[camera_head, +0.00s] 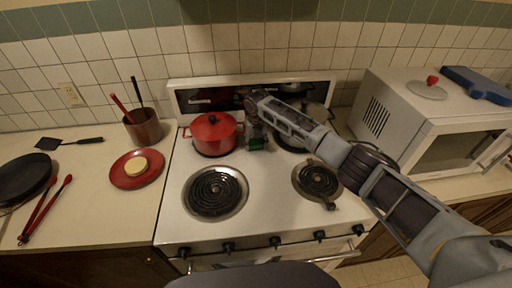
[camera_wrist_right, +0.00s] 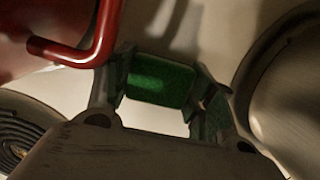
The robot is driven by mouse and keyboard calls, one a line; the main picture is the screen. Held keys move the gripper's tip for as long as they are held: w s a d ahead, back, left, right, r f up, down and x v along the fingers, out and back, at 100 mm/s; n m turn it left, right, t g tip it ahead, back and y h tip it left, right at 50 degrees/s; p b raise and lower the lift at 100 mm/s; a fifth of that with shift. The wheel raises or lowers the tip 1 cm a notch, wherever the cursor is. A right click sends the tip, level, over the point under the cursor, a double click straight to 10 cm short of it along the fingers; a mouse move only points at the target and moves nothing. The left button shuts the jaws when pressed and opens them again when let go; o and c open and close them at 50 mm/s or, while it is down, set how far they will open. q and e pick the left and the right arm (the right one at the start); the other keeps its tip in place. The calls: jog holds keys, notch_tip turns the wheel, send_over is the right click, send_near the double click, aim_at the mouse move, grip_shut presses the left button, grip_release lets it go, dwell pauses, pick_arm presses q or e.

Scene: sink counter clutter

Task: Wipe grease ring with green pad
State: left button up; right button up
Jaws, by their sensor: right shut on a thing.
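My right gripper (camera_head: 257,140) reaches over the stove from the right and points down between the red pot and the back right burner. It is shut on a green pad (camera_wrist_right: 160,80), which shows between the two fingers in the right wrist view. In the head view the green pad (camera_head: 258,144) is a small dark green patch under the gripper. The pad is at or close to the white stove top (camera_head: 258,185); I cannot tell whether it touches. No grease ring can be made out; the gripper and pad hide part of the surface. My left gripper is not in view.
The red pot (camera_head: 212,134) stands close left of the gripper; its handle (camera_wrist_right: 85,55) is near the finger. A pan with a lid (camera_head: 317,112) is at the back right, partly behind my arm. A microwave (camera_head: 400,118) stands right.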

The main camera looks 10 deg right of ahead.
jog(key=shift+w+d, duration=0.1)
dwell(0.4)
jog(key=shift+w+r+p, duration=0.1)
jog(key=shift+r+p, duration=0.9)
jog(key=shift+p, duration=0.05)
jog(key=shift+r+p, duration=1.65)
jog(key=shift+r, duration=0.35)
jog(key=shift+r, duration=0.1)
jog(key=shift+r+p, duration=0.75)
jog(key=shift+p, duration=0.1)
jog(key=shift+r, duration=0.6)
